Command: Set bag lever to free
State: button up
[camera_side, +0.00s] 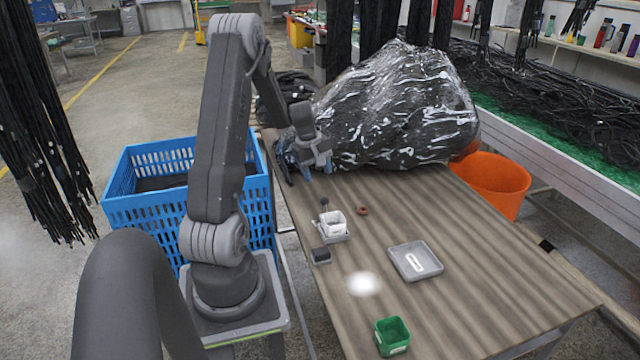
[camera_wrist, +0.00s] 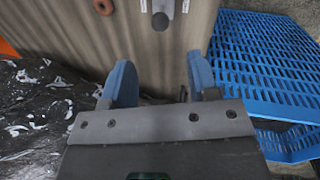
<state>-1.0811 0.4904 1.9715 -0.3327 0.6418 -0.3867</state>
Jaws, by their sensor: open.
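A small lever with a dark round knob (camera_side: 324,201) stands at the far side of a white box (camera_side: 334,224) on the table. The knob also shows at the top of the wrist view (camera_wrist: 160,20), with white edges beside its stem. I cannot read its setting. A big black shiny plastic bag (camera_side: 405,105) lies at the back of the table, and its edge fills the left of the wrist view (camera_wrist: 35,115). My gripper (camera_side: 287,172) is at the table's back left, between the bag and the blue crate. Its blue fingers (camera_wrist: 162,80) are apart and empty, short of the knob.
A brown ring (camera_side: 362,210), a dark block (camera_side: 321,256), a grey tray (camera_side: 416,262) and a green bin (camera_side: 392,336) sit on the table (camera_side: 480,270). A blue crate (camera_side: 150,208) stands left, an orange bucket (camera_side: 495,185) right. Hoses (camera_side: 40,120) hang at left.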

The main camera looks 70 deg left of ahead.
aim_at(325, 207)
jog(key=shift+s+r, duration=0.1)
jog(key=shift+r, duration=0.3)
jog(key=shift+c, duration=0.3)
